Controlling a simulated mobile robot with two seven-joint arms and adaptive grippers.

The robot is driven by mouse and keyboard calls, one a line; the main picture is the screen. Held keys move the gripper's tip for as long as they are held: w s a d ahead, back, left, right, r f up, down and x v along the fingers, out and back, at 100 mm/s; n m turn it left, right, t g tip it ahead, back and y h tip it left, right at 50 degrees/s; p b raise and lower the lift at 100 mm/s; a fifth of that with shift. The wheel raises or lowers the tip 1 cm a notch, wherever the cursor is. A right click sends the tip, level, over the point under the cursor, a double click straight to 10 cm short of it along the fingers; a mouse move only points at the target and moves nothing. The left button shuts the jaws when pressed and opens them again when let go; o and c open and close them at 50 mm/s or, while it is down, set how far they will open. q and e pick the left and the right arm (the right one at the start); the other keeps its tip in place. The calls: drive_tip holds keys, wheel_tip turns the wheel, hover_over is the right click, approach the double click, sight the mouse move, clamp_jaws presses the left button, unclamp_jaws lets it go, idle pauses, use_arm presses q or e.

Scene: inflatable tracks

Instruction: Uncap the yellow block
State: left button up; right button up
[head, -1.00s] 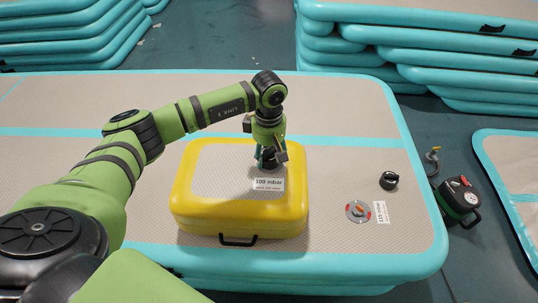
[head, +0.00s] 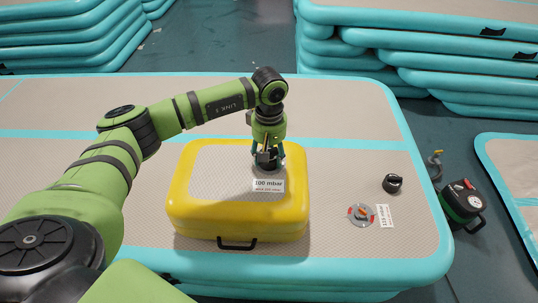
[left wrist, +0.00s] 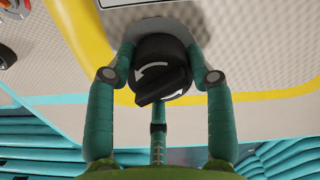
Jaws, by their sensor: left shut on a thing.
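The yellow block (head: 240,222) has a grey top and a black front handle, and lies on the grey and teal inflatable mat. A black round cap (left wrist: 160,70) with a raised grip and a white curved arrow sits on the block's top. My left gripper (head: 268,158) comes down over it from above. In the left wrist view the fingers of my left gripper (left wrist: 163,75) are closed around the cap's sides. A white label (head: 268,186) reading 100 mbar lies on the block in front of the cap. My right gripper is not in view.
On the mat (head: 340,110) right of the block are a loose black cap (head: 392,183), a round grey valve (head: 360,215) with red marks and a white label (head: 385,216). A green and black pump (head: 462,203) stands on the floor at right. Stacked mats (head: 430,50) stand behind.

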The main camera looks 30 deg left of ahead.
sight(270, 150)
use_arm(q)
drive_tip(key=shift+f, duration=0.1)
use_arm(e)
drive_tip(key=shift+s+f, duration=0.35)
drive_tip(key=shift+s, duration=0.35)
use_arm(q)
drive_tip(key=m+b, duration=0.2)
drive_tip(key=m, duration=0.1)
drive_tip(key=shift+s+m+b, duration=0.15)
drive_tip(key=shift+m+b, duration=0.15)
drive_tip(key=shift+m, duration=0.8)
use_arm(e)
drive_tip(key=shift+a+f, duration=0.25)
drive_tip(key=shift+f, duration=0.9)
use_arm(q)
drive_tip(key=shift+w+r+p, duration=0.15)
drive_tip(key=shift+r+p, duration=0.4)
drive_tip(key=shift+r, duration=0.2)
drive_tip(key=shift+w+r+p, duration=0.1)
drive_tip(key=shift+r+p, duration=0.4)
drive_tip(key=shift+r, duration=0.2)
drive_tip(key=shift+r+p, duration=0.75)
drive_tip(key=shift+r, duration=0.4)
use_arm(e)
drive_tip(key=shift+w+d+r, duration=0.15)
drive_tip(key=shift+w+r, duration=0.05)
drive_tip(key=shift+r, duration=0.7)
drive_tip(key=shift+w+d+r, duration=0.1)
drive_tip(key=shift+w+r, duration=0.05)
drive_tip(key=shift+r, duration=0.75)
